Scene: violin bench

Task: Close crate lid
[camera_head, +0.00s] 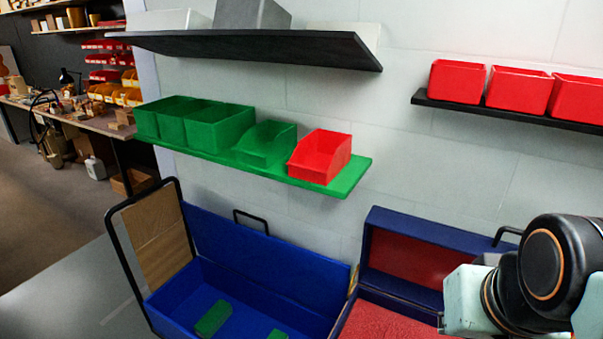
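A blue open crate (320,299) stands at the bottom centre-left, with a green block (213,318) and part of another green piece (277,335) inside. A wooden panel in a black frame (155,236) stands upright at its left end. I cannot tell if it is hinged there. To the right is a dark blue case with a red lining (392,322). Its lid (418,250) stands open at the back. My arm covers the case's right part. My gripper is not visible; only arm links show at the lower right.
A green shelf (345,182) with several green bins and a red bin (320,156) hangs above the crate. A dark shelf (260,45) is higher up. A black shelf (465,105) at right holds red bins. A cluttered workbench (95,124) is at far left.

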